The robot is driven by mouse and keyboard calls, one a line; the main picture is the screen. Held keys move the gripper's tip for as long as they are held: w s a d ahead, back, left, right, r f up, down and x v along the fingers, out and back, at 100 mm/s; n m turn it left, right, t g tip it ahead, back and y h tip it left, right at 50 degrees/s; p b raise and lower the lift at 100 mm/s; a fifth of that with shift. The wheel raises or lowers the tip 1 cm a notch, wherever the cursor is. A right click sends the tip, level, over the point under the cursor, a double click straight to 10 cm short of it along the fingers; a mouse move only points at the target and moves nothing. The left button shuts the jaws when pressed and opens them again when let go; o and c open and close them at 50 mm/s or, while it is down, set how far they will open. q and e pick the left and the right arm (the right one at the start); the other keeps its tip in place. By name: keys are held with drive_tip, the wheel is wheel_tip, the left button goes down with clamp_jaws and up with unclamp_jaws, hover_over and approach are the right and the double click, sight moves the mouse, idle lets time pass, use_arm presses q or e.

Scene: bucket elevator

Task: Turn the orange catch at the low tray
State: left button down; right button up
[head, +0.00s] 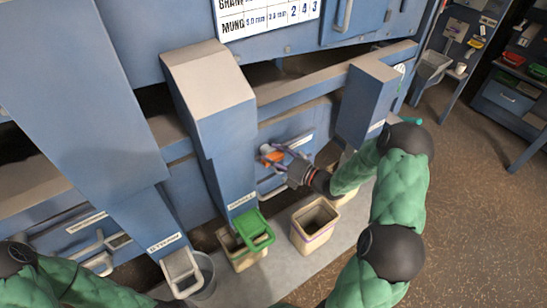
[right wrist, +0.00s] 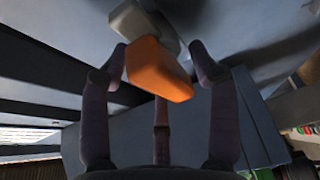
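The orange catch (head: 271,154) sits on the low blue front between two blue chutes in the head view. In the right wrist view the catch (right wrist: 158,70) is an orange block on a grey mount. My right gripper (head: 279,160) reaches it from the right. Its dark fingers (right wrist: 161,66) are spread on either side of the catch. A gap shows on the right side; the left finger is close to the catch, and contact there is unclear. The fingers partly cover the catch in the head view. My left arm shows at the lower left, but its gripper is out of view.
A beige bin (head: 315,224) stands below my right forearm. A green-topped bin (head: 250,240) and a grey bucket (head: 203,277) stand to its left. A tall blue chute (head: 212,125) rises just left of the catch. Brown floor is clear at the right.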

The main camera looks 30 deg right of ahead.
drive_tip(key=c, duration=0.9)
drive_tip(key=shift+c, duration=0.2)
drive_tip(key=shift+f, duration=0.1)
drive_tip(key=m+t+b, duration=0.1)
drive_tip(key=m+b, duration=0.2)
drive_tip(key=shift+d+f, duration=0.1)
drive_tip(key=shift+f, duration=0.05)
drive_tip(key=m+t+b, duration=0.2)
drive_tip(key=m, duration=0.2)
drive_tip(key=shift+b, duration=0.35)
drive_tip(key=m+t+h+b, duration=0.1)
drive_tip(key=m, duration=0.2)
drive_tip(key=m+t+h+b, duration=0.1)
drive_tip(key=m, duration=0.3)
drive_tip(key=shift+d+f+h, duration=0.1)
drive_tip(key=shift+d+h, duration=0.05)
drive_tip(key=shift+h, duration=0.15)
drive_tip(key=m+t+h+b, duration=0.1)
drive_tip(key=m, duration=0.3)
drive_tip(key=shift+d+m+h, duration=0.1)
drive_tip(key=shift+m+h, duration=1.2)
drive_tip(key=shift+m, duration=0.9)
drive_tip(key=shift+b, duration=0.3)
